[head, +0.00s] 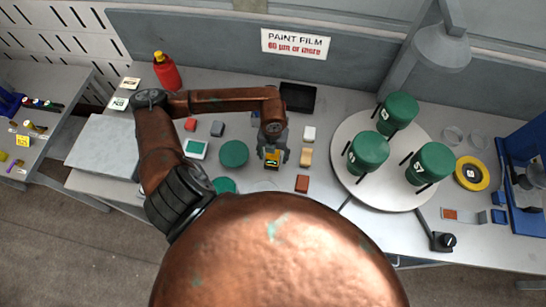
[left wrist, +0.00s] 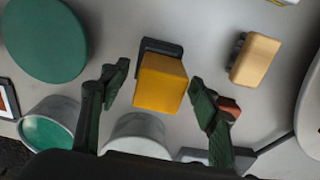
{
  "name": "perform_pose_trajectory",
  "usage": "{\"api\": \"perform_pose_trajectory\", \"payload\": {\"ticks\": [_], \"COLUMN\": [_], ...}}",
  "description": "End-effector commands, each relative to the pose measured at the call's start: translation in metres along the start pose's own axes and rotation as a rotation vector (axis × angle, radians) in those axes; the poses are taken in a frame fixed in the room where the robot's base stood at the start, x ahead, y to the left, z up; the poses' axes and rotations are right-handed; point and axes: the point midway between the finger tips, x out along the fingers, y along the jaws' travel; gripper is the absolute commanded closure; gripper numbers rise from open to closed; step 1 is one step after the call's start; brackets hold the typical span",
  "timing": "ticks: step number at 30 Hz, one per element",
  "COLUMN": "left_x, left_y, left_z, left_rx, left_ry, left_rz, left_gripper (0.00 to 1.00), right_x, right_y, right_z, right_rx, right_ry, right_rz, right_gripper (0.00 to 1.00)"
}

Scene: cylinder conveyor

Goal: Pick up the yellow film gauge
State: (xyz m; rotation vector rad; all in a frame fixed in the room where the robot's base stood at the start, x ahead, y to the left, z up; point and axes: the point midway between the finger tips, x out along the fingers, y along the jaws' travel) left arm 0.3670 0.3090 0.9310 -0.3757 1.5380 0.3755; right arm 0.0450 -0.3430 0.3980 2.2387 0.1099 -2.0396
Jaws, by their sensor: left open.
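In the left wrist view the gauge (left wrist: 161,84) sits between my spread fingers, with clear space on both sides. My left gripper (head: 273,155) is open above and around the gauge; its green fingers also show in the left wrist view (left wrist: 160,92). I cannot tell how high the fingertips are above the table. My right gripper does not show.
A tan block (head: 306,157) lies right of the gauge, with a red-brown block (head: 302,184) nearer me. A green disc (head: 233,154) is to the left. A round turntable (head: 346,181) with green cylinders stands to the right. A black tray (head: 298,97) lies behind.

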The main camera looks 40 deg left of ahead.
Motion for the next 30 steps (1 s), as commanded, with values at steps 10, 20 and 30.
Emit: {"api": "perform_pose_trajectory", "payload": {"ticks": [10,20,30], "left_x": [-0.0004,-0.0006,-0.0031], "left_y": [0.0001,0.0001,0.0], "left_z": [0.0,0.0001,0.0005], "left_rx": [0.0,0.0,0.0], "left_ry": [0.0,0.0,-0.001], "left_rz": [0.0,0.0,0.0], "left_gripper": [0.66,0.89,0.91], "right_x": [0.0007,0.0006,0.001], "right_y": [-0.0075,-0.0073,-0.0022], "right_z": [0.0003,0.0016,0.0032], "right_rx": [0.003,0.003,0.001], "right_ry": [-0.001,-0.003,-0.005], "right_rz": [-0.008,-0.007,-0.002], "right_gripper": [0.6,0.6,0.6]}}
